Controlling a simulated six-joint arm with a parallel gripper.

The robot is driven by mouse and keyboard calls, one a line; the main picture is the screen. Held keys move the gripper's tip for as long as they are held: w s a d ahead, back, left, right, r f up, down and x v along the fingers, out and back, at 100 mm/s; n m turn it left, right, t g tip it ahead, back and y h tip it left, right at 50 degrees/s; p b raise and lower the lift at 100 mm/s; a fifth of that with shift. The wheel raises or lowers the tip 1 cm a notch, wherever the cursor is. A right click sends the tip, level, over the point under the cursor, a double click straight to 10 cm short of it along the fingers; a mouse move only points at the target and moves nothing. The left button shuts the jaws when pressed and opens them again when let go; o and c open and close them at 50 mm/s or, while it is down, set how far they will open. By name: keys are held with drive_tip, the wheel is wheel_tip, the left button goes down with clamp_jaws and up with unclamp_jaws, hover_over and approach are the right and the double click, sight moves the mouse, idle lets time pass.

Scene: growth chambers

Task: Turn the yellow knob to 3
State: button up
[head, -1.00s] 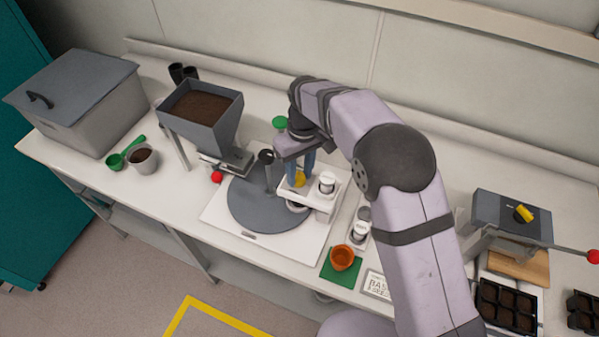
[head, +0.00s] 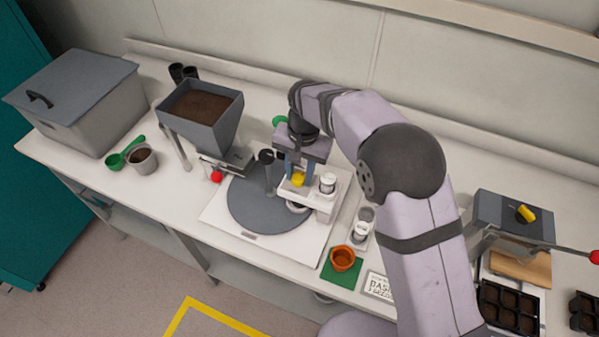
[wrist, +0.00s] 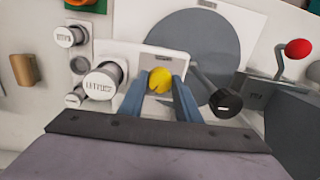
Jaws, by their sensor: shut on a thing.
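A yellow knob (head: 298,180) sits on a white block (head: 325,206) beside the grey turntable disc (head: 247,204). In the wrist view the yellow knob (wrist: 160,79) lies between the tips of my gripper (wrist: 159,84). My gripper (head: 299,172) comes down over the knob from above, its blue fingers shut on it. No dial numbers can be read around the knob, so its setting cannot be told. A white labelled canister (wrist: 103,80) stands on the block next to the knob.
A dark-capped post (head: 267,160) stands close to my gripper. A soil hopper (head: 205,115) with a red-balled lever (head: 216,177) is to the left. An orange pot (head: 342,258) on a green mat and several white canisters are to the right. Another yellow knob (head: 526,213) is on a far-right machine.

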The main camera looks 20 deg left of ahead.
sight(301, 178)
drive_tip(key=shift+a+r+m, duration=0.1)
drive_tip(key=shift+m, duration=1.1)
drive_tip(key=o, duration=1.1)
drive_tip(key=shift+c, duration=0.2)
drive_tip(key=shift+d+r+b, duration=0.15)
drive_tip(key=shift+r+b, duration=0.55)
drive_tip(key=shift+r, duration=1.15)
drive_tip(key=shift+d+r+b, duration=0.15)
drive_tip(key=shift+r+b, duration=0.55)
drive_tip(key=shift+r, duration=1.1)
